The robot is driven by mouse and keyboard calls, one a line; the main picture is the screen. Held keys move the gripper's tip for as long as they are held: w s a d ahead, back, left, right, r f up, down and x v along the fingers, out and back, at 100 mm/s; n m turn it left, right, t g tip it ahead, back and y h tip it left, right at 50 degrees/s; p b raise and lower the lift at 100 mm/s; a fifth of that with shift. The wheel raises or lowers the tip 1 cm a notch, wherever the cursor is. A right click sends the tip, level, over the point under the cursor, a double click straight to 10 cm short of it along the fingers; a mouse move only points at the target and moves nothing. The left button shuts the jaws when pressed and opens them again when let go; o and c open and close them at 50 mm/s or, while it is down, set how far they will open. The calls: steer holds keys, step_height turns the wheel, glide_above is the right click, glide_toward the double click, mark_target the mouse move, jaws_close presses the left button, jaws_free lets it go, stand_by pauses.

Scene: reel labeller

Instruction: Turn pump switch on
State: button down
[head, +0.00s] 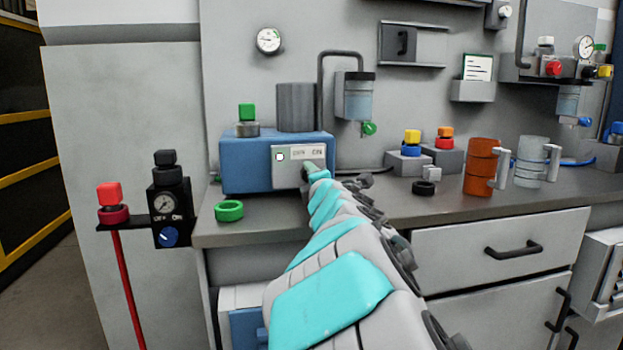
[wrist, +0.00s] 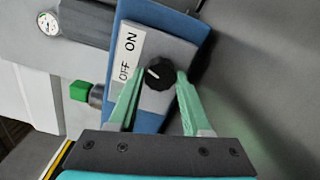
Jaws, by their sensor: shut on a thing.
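The pump is a blue box (head: 240,165) on the counter, with a grey front panel and an OFF/ON label (head: 307,153). Its switch is a round black knob (wrist: 158,73) with a white pointer mark, seen in the wrist view beside the OFF/ON label (wrist: 128,57). The mark points towards the label, nearer the OFF end. My gripper (wrist: 161,73) is shut on the knob, one green finger on either side.
A green ring (head: 229,211) lies in front of the box. A green-capped piece (head: 247,116) and a grey cylinder (head: 296,107) stand on top.

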steer(key=m, duration=0.4)
steer(key=shift+f+m, duration=0.1)
steer(key=shift+m, duration=0.3)
steer(key=shift+b, duration=0.3)
steer(key=shift+c, duration=1.7)
jaws_free()
